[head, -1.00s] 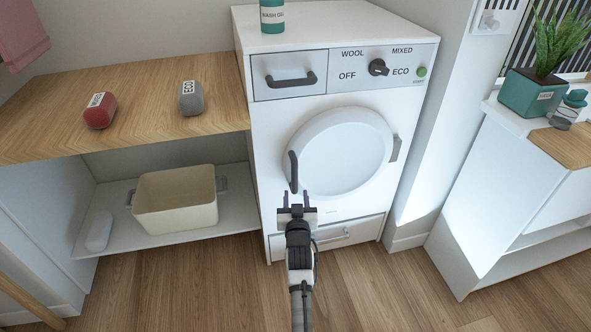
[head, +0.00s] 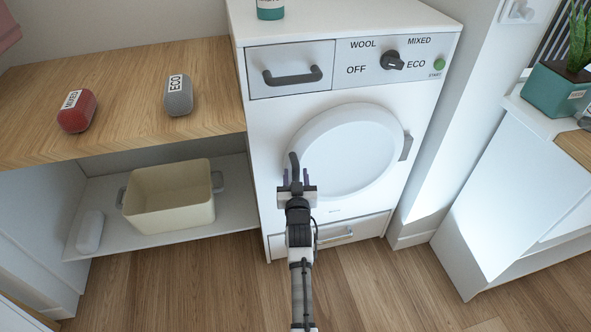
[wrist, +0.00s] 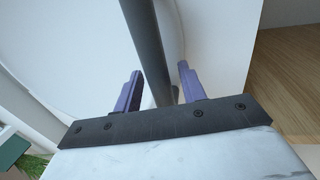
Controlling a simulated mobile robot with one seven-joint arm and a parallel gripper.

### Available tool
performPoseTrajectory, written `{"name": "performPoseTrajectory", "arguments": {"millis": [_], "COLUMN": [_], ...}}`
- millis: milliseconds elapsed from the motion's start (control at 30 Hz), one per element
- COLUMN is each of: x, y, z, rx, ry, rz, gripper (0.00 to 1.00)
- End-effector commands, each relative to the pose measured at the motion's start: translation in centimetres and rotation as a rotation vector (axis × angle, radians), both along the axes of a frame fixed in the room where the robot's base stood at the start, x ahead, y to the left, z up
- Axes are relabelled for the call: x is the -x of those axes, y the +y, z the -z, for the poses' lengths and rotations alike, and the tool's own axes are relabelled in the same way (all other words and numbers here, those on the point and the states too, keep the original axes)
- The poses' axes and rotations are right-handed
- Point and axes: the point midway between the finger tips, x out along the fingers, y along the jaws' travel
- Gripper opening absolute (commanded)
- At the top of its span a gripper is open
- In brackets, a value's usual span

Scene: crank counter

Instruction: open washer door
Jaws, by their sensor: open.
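The washer (head: 285,205) stands in the middle of the head view. Its round white door (head: 350,150) looks shut, with a hinge on its right edge. The dark door handle (head: 294,162) is a vertical bar at the door's left edge. My gripper (head: 296,178) is open in front of the handle's lower part and hides some of it. In the wrist view, the handle (wrist: 148,45) runs between the two purple fingers of my gripper (wrist: 160,88). The fingers stand apart from the bar on either side.
A white cabinet (head: 500,200) stands at the right. The floor before the washer is clear.

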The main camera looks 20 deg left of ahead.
Motion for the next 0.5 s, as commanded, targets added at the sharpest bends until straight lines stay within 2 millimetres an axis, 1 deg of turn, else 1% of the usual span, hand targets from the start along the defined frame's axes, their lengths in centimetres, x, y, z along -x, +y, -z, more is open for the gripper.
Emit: {"name": "performPoseTrajectory", "arguments": {"millis": [267,367,500], "x": [0.02,0.02,0.01], "y": [-0.01,-0.01,0.00], "z": [0.00,0.00,0.01], "rx": [0.000,0.000,0.000], "ry": [0.000,0.000,0.000], "rz": [0.000,0.000,0.000], "gripper": [0.41,0.30,0.12]}}
